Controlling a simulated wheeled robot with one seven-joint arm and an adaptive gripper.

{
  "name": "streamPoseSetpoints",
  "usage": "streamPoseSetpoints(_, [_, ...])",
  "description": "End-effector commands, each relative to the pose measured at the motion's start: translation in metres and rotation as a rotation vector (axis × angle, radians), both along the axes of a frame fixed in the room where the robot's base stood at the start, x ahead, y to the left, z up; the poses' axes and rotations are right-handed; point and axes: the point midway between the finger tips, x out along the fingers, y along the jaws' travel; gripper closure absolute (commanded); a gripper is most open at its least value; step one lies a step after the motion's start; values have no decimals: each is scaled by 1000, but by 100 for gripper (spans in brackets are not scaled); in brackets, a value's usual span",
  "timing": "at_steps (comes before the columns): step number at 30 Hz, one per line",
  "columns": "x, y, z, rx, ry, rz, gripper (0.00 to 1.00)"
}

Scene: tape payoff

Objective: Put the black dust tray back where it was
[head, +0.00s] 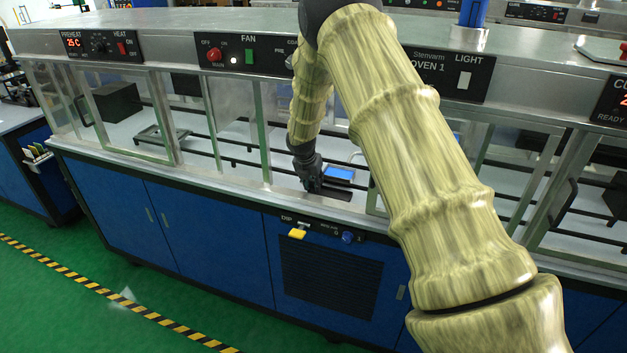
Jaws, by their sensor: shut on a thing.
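My gripper (314,188) reaches down through the open front of the bench line, in the middle of the head view. It is shut on the black dust tray (338,191), a flat dark piece just right of the fingers, at the front sill. My arm and the small size hide part of the grip. I cannot tell whether the tray rests on the sill or is held just above it.
A blue-topped piece (339,173) lies just behind the tray. Dark rails (230,158) run along the white bed. Glass panels (125,110) stand left. A metal hood (200,45) is above; a yellow tab (297,233) sticks out of the front below.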

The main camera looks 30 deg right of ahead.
Motion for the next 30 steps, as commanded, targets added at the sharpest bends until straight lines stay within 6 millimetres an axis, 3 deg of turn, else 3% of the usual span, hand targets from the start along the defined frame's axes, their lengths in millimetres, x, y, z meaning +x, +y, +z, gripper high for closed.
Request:
streamPoseSetpoints(10, [0, 0, -3, 1, -1, -1, 100])
streamPoseSetpoints(11, [0, 0, -3, 1, -1, -1, 70])
streamPoseSetpoints(14, [0, 0, -3, 1, -1, -1, 52])
streamPoseSetpoints(23, [0, 0, -2, 1, -1, -1, 52])
streamPoseSetpoints(30, [-2, 4, 11, 1, -3, 0, 52])
